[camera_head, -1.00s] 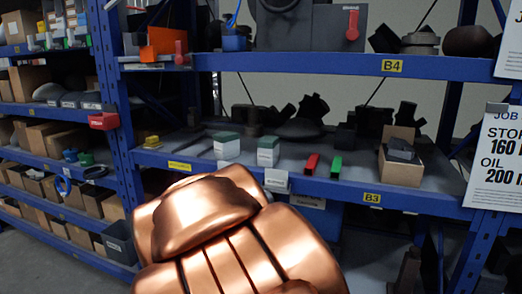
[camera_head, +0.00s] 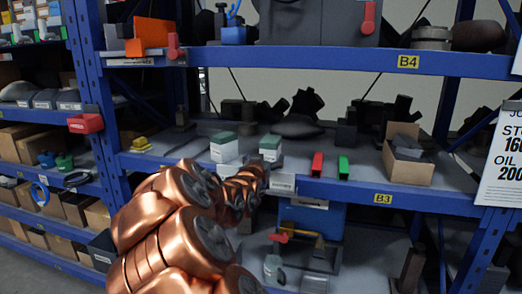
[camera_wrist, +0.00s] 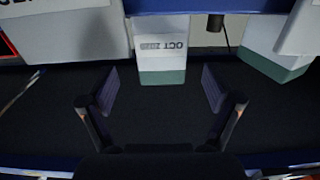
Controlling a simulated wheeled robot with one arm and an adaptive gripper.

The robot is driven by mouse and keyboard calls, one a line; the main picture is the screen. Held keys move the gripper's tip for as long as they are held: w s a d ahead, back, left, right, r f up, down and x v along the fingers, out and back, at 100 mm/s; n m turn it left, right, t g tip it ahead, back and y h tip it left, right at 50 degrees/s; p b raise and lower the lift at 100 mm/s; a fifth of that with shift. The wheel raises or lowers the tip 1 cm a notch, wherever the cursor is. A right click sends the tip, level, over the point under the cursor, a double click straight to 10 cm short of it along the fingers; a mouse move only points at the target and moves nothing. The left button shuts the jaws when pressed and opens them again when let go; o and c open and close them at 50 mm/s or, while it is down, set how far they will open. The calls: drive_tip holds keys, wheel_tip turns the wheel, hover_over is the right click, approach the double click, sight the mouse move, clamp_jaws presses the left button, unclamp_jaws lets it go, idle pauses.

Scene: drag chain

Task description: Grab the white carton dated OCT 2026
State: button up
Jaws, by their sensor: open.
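The white carton dated OCT 2026 (camera_wrist: 160,30) appears upside down in the wrist view, with its green end (camera_wrist: 161,77) toward me. It seems to be the right-hand of two white cartons with green tops (camera_head: 270,147) on the middle shelf in the head view. My gripper (camera_wrist: 160,74) is open and empty, its fingers on either side of the carton's line of sight. I cannot tell whether the fingertips reach past its face. In the head view my arm hides the shelf edge below it, and the fingers are hard to make out.
A similar carton (camera_head: 224,148) stands close to the left; it also shows at the right of the wrist view (camera_wrist: 270,62). A red part (camera_head: 317,164) and a green part (camera_head: 343,168) lie to the right. The B4 shelf beam (camera_head: 330,57) runs above.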

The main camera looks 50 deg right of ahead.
sight(268, 151)
drive_tip(key=shift+w+d, duration=0.2)
drive_tip(key=shift+w, duration=0.05)
drive_tip(key=shift+p+x, duration=0.45)
drive_tip(key=shift+x, duration=0.55)
drive_tip(key=shift+r+p+x, duration=0.15)
drive_tip(key=shift+p+x, duration=0.45)
drive_tip(key=shift+x, duration=0.45)
drive_tip(key=shift+r+p+x, duration=0.1)
drive_tip(key=shift+p+x, duration=0.5)
drive_tip(key=shift+x, duration=0.45)
drive_tip(key=shift+w+d+f, duration=0.15)
drive_tip(key=shift+d, duration=0.5)
drive_tip(key=shift+c, duration=0.2)
drive_tip(key=c, duration=1.4)
